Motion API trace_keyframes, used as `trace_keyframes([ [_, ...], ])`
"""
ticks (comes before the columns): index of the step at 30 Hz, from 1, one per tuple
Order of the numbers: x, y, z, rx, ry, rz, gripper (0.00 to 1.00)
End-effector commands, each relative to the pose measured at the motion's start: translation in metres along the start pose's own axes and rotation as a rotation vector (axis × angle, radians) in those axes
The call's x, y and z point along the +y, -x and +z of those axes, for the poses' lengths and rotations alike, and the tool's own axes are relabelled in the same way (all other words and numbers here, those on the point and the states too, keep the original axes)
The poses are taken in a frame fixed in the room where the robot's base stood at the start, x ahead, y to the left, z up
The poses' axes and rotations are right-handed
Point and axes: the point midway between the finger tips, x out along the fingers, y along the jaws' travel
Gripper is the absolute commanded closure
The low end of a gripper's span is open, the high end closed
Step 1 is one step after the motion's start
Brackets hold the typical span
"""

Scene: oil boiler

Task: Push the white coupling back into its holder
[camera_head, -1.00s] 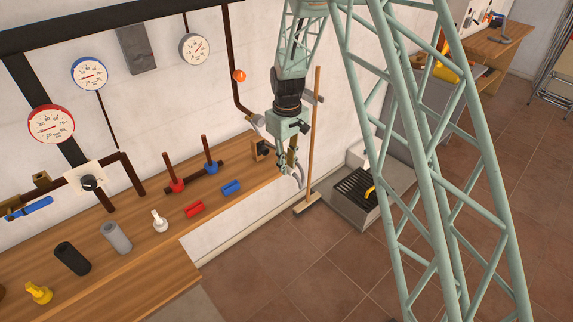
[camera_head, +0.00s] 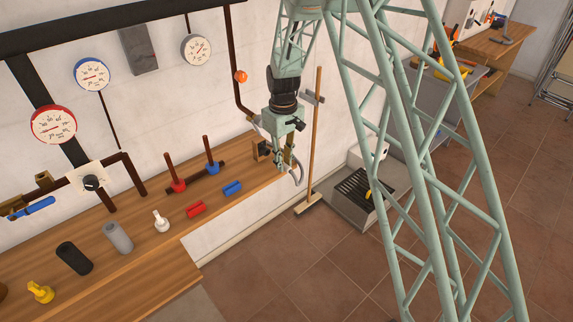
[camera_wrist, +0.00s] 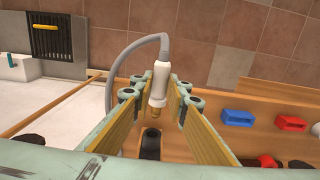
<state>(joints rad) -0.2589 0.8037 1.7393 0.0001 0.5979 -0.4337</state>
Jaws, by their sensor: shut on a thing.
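The white coupling (camera_wrist: 160,84) with a brass tip and a grey hose (camera_wrist: 135,48) is between the two fingers of my gripper (camera_wrist: 157,98), which is shut on it. In the wrist view the brass tip points down the picture toward a black holder (camera_wrist: 150,146) with an opening. The tip looks apart from the opening, but the depth gap is hard to judge. In the head view my gripper (camera_head: 284,158) is beside the dark holder (camera_head: 262,149) at the bench's right end. The hose shows below it; the coupling is mostly hidden.
The wooden bench (camera_head: 140,255) carries a red block (camera_head: 195,209), a blue block (camera_head: 232,188), a white fitting (camera_head: 161,221) and grey and black cylinders. Red and blue valve levers stand behind. A broom (camera_head: 316,130) leans right of my gripper. The floor in front is clear.

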Motion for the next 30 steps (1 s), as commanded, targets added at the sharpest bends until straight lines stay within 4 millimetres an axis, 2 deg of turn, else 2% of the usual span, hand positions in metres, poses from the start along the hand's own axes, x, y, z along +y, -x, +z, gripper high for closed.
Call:
trace_keyframes([
  [12,0.0,0.0,-0.021,0.0,0.0,0.0,0.98],
  [30,0.0,0.0,-0.023,0.0,0.0,0.0,0.98],
])
